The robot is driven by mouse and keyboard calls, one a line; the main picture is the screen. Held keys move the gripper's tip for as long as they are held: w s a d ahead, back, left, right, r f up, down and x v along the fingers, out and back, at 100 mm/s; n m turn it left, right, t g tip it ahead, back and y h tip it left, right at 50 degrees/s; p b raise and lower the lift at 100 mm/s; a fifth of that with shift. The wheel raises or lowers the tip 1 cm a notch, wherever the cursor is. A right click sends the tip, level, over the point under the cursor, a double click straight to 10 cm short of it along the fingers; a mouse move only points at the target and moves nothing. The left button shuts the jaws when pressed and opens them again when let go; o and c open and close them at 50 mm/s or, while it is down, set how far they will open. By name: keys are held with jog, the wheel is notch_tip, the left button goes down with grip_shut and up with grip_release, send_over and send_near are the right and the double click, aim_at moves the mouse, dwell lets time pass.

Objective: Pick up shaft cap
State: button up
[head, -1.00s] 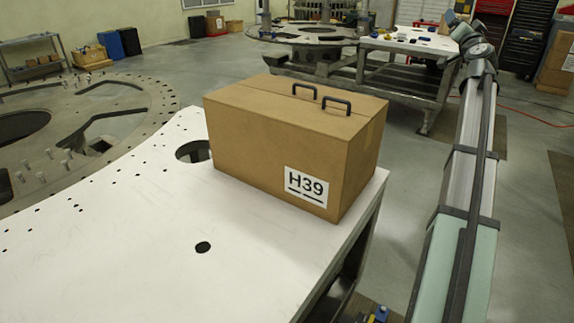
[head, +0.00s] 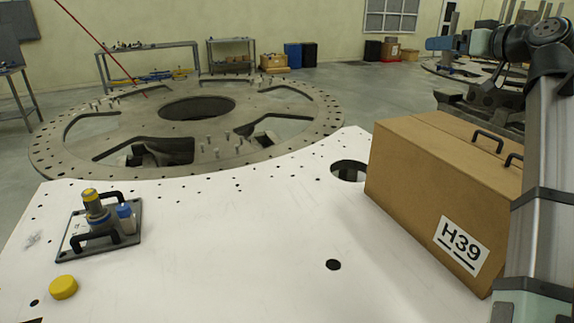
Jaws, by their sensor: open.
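A yellow round cap (head: 63,287), which looks like the shaft cap, lies on the white plate (head: 250,215) at the lower left of the head view. Behind it is a dark base with black handles (head: 100,238). On this base stand an upright shaft-like part with a yellow top (head: 91,197) and a smaller blue-topped part (head: 126,216). My arm runs up the right edge of the view, and its far links reach left at the top right. I cannot make out the gripper's fingers, and nothing of mine is near the cap.
A cardboard box marked H39 (head: 440,185) with black handles stands on the plate's right side. The plate has a large hole (head: 349,171) and a small one (head: 333,265). The plate's middle is clear. A large ring-shaped turret plate (head: 290,100) lies behind.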

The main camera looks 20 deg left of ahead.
jog(key=s+a+f+n+g, duration=0.1)
jog(key=s+a+f+g, duration=0.15)
jog(key=a, duration=0.55)
jog(key=s+a+f+n+g, duration=0.1)
jog(key=a+f, duration=0.2)
jog(key=a, duration=0.5)
jog(key=s+a+f+n+g, duration=0.1)
jog(key=s+a+f+g, duration=0.15)
jog(key=a, duration=0.55)
jog(key=s+a+f+n+g, duration=0.15)
jog(key=s+a+f, duration=0.25)
jog(key=a, duration=0.5)
jog(key=n+g+h, duration=0.4)
jog(key=n+h, duration=0.3)
send_near(60, 283)
jog(key=shift+x, duration=4.4)
jog(key=shift+c, duration=0.4)
jog(key=c, duration=1.1)
